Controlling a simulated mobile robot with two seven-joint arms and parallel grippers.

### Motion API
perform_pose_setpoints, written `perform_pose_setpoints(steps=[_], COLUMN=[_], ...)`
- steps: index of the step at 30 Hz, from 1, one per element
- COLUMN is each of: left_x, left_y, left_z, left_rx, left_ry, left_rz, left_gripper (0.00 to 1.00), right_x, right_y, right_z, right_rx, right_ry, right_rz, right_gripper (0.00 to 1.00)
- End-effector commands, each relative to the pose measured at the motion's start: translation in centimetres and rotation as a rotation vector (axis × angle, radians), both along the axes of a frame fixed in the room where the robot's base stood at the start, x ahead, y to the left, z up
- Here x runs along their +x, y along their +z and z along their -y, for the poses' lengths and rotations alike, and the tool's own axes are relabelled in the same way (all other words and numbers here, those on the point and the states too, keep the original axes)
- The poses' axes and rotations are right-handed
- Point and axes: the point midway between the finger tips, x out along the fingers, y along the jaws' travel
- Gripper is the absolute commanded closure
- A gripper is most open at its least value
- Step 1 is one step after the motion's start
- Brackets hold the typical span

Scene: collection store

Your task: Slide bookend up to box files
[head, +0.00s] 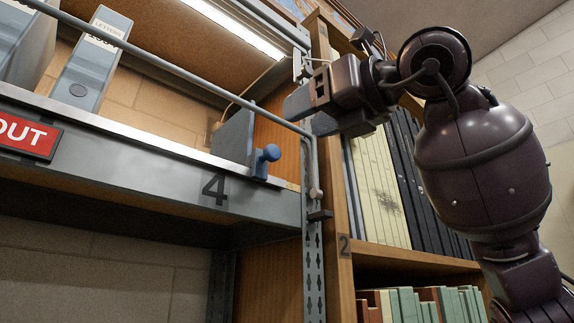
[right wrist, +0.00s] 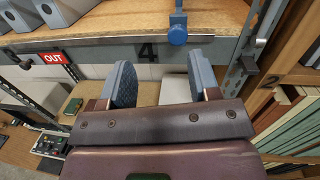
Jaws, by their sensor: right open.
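The bookend (head: 235,137) is a grey upright plate with a blue knob (head: 268,154) at its front, standing at the right end of the shelf numbered 4. The blue knob also shows at the top of the right wrist view (right wrist: 177,32). Grey box files (head: 88,66) stand at the left of the same shelf, with a wide gap between them and the bookend. My right gripper (head: 305,108) is open and empty, apart from the bookend. In the right wrist view its two blue-grey fingers (right wrist: 162,78) stand wide apart, below the knob. My left gripper is not in view.
A metal rail (head: 180,70) runs across the shelf front and bends down at the right post (head: 313,240). A red OUT sign (head: 28,136) hangs on the shelf edge. A wooden bookcase (head: 343,255) with books stands close at the right.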

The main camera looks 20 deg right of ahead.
Motion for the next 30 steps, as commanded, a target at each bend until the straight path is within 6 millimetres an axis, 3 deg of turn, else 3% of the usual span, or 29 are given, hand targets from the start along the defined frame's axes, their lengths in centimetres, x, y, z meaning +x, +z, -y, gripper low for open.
perform_pose_setpoints(steps=[3,7,13,24,30], left_x=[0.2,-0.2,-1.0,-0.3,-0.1], left_y=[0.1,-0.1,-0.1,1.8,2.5], left_z=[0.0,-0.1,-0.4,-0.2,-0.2], left_rx=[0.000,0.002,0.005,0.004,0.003], left_ry=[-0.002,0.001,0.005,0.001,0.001], left_rz=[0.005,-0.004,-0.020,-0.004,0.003], left_gripper=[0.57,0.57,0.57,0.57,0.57], right_x=[0.6,0.9,2.5,8.3,10.3], right_y=[-0.5,-1.0,-1.0,-1.0,-1.0], right_z=[1.4,1.8,1.1,-1.0,-1.7], right_rx=[0.037,0.063,0.069,0.068,0.067], right_ry=[-0.096,-0.122,-0.117,-0.116,-0.115], right_rz=[-0.055,-0.096,-0.102,-0.102,-0.099], right_gripper=[0.44,0.44,0.44,0.44,0.44])
